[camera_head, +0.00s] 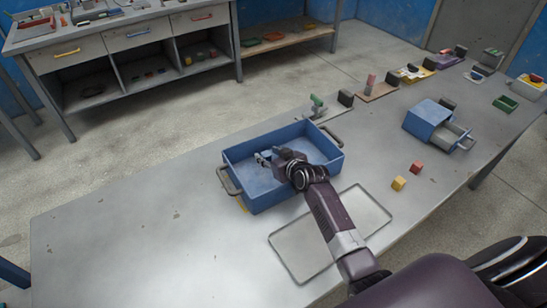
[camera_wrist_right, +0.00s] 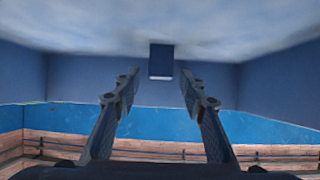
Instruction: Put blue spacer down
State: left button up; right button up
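The blue tray (camera_head: 326,155) with two grey handles stands on the grey table. My right gripper (camera_head: 264,158) reaches down into it, over its floor. In the right wrist view my two fingers (camera_wrist_right: 158,84) are spread apart with nothing between them. A small dark blue block (camera_wrist_right: 161,62), which looks like the blue spacer, sits against the tray floor just beyond the fingertips, apart from both. I cannot make the block out in the head view. My left gripper does not show.
A clear flat tray lid or panel (camera_head: 287,251) lies in front, under my right arm. Yellow (camera_head: 398,183) and red (camera_head: 416,167) cubes lie to its right. A blue drawer box (camera_head: 425,122) stands farther right. The table's left part is bare.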

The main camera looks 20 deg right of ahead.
jog(key=a+v, duration=0.1)
jog(key=v, duration=1.1)
jog(key=shift+d, duration=0.5)
jog(key=shift+r, duration=0.1)
